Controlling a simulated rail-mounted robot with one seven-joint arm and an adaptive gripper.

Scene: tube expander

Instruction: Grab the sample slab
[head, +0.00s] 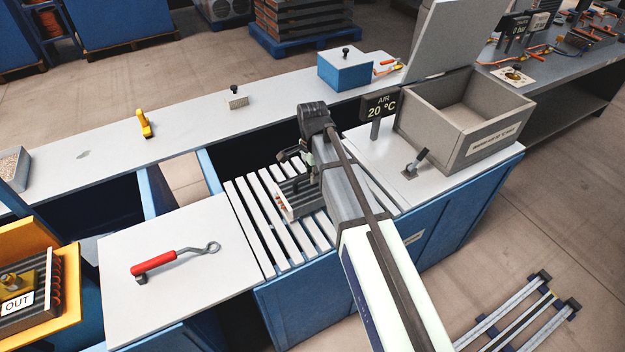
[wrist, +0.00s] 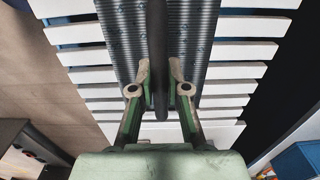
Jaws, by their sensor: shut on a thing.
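The sample slab is a grey finned block with copper-coloured tube ends on its side (head: 296,199). It rests on, or just over, the white slatted bed, under my gripper (head: 299,172). In the wrist view the slab (wrist: 205,40) fills the upper middle as a dark ribbed surface, with a dark bar running along its centre. My gripper (wrist: 160,74) has its two fingers closed on either side of that bar. The head view partly hides the grip behind my arm.
White slats (head: 262,232) lie around the slab. A grey table with a red-handled hook (head: 168,262) is at left. At right stand an open grey bin (head: 490,143), a small lever (head: 417,162) and an "AIR 20 °C" sign (head: 380,105). A blue box (head: 345,74) sits on the back counter.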

